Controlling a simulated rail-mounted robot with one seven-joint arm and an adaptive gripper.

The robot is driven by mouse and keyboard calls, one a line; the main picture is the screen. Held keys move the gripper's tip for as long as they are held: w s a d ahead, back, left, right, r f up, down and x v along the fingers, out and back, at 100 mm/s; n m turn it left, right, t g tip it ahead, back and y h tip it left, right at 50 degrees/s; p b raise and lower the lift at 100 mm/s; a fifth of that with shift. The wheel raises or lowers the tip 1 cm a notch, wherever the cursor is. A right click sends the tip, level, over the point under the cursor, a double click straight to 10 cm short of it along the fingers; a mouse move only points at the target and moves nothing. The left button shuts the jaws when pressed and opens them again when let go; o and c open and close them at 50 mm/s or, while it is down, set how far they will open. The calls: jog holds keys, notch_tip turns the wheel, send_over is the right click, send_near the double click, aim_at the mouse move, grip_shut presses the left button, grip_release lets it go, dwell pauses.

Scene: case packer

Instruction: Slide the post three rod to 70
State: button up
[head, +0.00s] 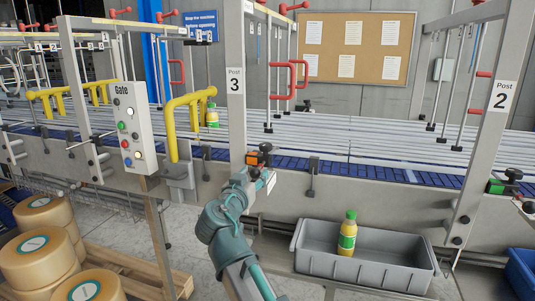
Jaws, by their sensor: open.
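The post labelled 3 (236,95) stands upright at the conveyor's near side, left of centre. At its foot is an orange block with a black knob (258,158), seemingly the post three rod's fitting. The rod and any scale reading are too small or hidden to make out. My gripper (264,174) is at the end of my teal arm, just below and in front of this fitting. Its jaws are open, small and partly hidden by my wrist. I cannot tell whether they touch the fitting.
The post labelled 2 (501,95) with a green fitting (497,187) stands right. A grey tub (310,262) holds a yellow bottle (347,235). A Gate control box (130,125) and yellow handle (172,130) stand left. Another bottle (212,117) is on the conveyor.

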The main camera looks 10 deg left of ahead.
jog(key=shift+s+f+b, duration=0.1)
jog(key=shift+s+b, duration=0.3)
jog(key=shift+s, duration=0.35)
jog(key=shift+s+a+b, duration=0.2)
jog(key=shift+s+b, duration=0.8)
jog(key=shift+s, duration=1.75)
